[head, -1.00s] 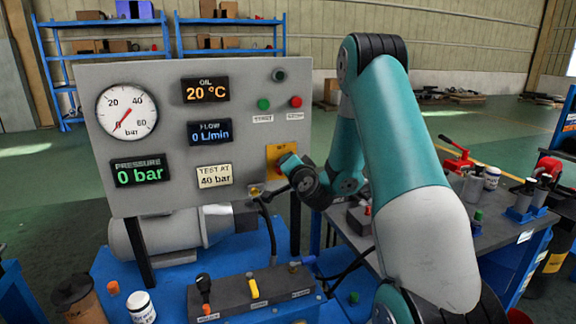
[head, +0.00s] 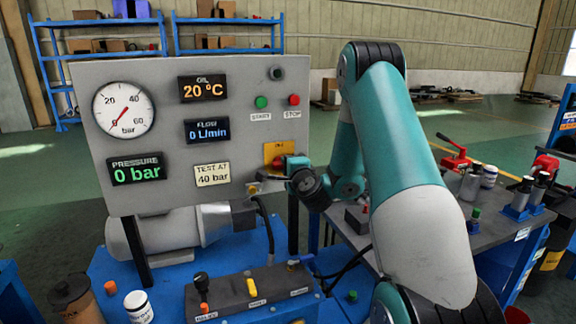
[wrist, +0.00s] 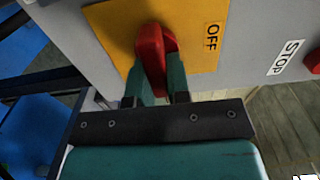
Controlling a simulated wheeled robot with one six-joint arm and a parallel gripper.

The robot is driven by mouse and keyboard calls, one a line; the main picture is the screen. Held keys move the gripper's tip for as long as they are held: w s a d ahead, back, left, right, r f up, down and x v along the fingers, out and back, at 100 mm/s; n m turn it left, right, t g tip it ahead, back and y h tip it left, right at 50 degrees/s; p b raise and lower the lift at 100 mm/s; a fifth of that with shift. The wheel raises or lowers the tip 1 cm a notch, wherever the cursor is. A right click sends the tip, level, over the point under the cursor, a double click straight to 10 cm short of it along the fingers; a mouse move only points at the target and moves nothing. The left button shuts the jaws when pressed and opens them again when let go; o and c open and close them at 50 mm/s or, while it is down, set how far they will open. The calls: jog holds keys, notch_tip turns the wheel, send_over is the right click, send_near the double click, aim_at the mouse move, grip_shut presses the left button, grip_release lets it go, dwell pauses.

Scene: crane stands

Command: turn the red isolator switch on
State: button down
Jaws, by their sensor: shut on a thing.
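The red isolator switch (head: 277,162) sits on a yellow plate (head: 270,148) at the lower right of the grey panel. In the wrist view the red handle (wrist: 151,48) stands out from the yellow plate (wrist: 105,22), which bears the word OFF at its right side. The handle runs roughly up and down in that picture, with the word to its right. My gripper (wrist: 156,75) is shut on the handle, one teal finger on each side. In the head view my gripper (head: 287,164) reaches the switch from the right and hides part of it.
The panel (head: 235,75) holds a dial near 0, displays of 20 °C, 0 L/min and 0 bar, and START and STOP buttons. A lever block (head: 230,292) stands on the blue bench below. A side table (head: 440,205) with bottles stands right.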

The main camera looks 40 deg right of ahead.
jog(key=shift+d, duration=0.1)
dwell(0.4)
jog(key=c, duration=1.1)
grip_release()
